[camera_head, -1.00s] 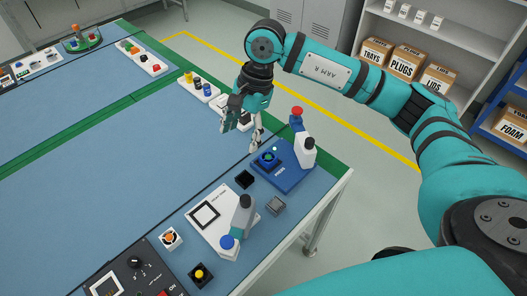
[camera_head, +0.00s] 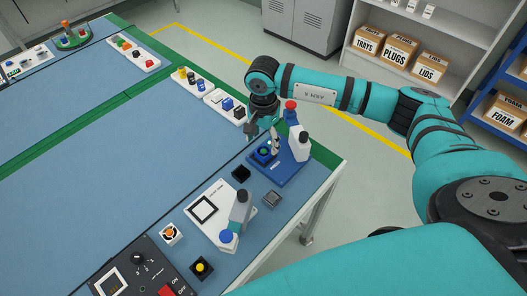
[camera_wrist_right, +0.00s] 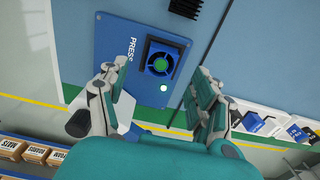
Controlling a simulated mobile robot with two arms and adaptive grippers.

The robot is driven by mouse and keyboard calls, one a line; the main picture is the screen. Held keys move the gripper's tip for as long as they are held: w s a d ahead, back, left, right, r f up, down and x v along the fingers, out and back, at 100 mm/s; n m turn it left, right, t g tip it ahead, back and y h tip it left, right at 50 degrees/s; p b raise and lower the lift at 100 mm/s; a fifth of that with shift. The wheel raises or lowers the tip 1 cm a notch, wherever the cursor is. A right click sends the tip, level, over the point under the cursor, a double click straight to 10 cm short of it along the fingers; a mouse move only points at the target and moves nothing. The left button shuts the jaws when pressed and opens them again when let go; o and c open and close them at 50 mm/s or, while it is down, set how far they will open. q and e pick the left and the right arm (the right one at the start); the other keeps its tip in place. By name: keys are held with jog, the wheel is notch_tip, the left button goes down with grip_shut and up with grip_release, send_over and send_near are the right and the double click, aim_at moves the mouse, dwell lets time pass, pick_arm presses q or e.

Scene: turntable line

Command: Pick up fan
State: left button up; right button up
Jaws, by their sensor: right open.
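In the head view the press (camera_head: 291,168) stands near the table's right edge, with the fan (camera_head: 264,152) partly covered by my gripper. My right gripper (camera_head: 264,142) is open and empty just above it. In the wrist view its two fingers (camera_wrist_right: 155,90) are apart, one toward each side of the fan; contact cannot be told. A second fan, white with an orange hub (camera_head: 171,234), lies on the table. My left gripper is not in view.
The press's white column with a red knob (camera_head: 291,106) rises close to my right gripper. A white plate with a grey lever arm (camera_head: 213,208), a black block (camera_head: 241,173) and a grey block (camera_head: 272,198) lie nearby. Trays of coloured parts (camera_head: 195,82) line the far edge. The blue tabletop's middle (camera_head: 130,150) is clear.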

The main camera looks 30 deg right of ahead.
aim_at(265, 150)
jog(key=f, duration=0.1)
jog(key=f+p, duration=0.1)
jog(key=f, duration=0.2)
jog(key=shift+w+d+f, duration=0.2)
jog(key=shift+d, duration=0.15)
jog(key=shift+f+p, duration=0.3)
jog(key=shift+f, duration=0.1)
jog(key=shift+r, duration=0.1)
jog(key=c, duration=1.3)
